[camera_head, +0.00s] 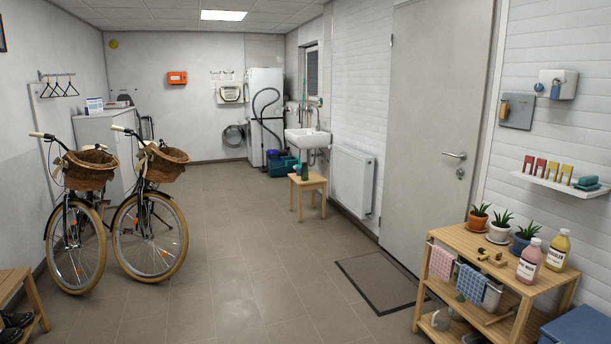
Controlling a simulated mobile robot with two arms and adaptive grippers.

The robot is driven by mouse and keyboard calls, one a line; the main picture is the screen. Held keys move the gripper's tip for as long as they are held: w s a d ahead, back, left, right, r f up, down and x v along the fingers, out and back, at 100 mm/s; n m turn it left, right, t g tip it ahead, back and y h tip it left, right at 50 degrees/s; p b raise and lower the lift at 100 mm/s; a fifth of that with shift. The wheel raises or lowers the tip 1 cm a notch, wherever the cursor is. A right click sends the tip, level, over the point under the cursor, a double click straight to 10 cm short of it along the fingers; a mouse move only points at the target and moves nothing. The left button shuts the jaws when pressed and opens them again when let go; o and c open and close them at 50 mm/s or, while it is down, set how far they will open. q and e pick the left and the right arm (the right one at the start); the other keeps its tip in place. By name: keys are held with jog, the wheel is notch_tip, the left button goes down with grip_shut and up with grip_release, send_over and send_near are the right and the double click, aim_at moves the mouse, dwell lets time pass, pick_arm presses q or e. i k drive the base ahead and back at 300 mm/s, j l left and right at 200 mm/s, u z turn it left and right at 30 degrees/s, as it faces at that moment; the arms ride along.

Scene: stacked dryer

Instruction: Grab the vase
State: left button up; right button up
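A small dark green upright object (305,171), which looks like a vase or bottle, stands on a small wooden stool (313,183) in front of the sink, in the middle distance. It is too small to tell its exact shape. No other thing in view clearly looks like a vase. Neither of my grippers shows in the head view.
Two bicycles (152,235) with baskets stand at the left. A wooden shelf (455,240) with potted plants and bottles stands at the right, near a door (436,130) and a dark mat (381,281). The tiled floor (245,255) between is clear. A radiator (352,181) is right of the stool.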

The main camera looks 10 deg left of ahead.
aim_at(304, 168)
jog(key=i+j+u, duration=0.35)
jog(key=i, duration=0.2)
jog(key=i+u, duration=0.35)
jog(key=i, duration=0.15)
jog(key=i+u, duration=0.25)
jog(key=i, duration=1.9)
jog(key=i+z, duration=0.25)
jog(key=i, duration=0.3)
jog(key=i+z, duration=0.2)
jog(key=i, duration=0.35)
jog(key=i+j+z, duration=0.1)
jog(key=i+z, duration=0.15)
jog(key=i, duration=0.25)
jog(key=i+j+z, duration=0.2)
jog(key=i, duration=0.35)
jog(key=i+l+z, duration=0.1)
jog(key=i+z, duration=0.25)
jog(key=i, duration=2.35)
jog(key=i+l+u, duration=0.35)
jog(key=i+l, duration=0.2)
jog(key=i, duration=0.15)
jog(key=i+l+u, duration=0.35)
jog(key=i+l, duration=0.3)
jog(key=l, duration=0.15)
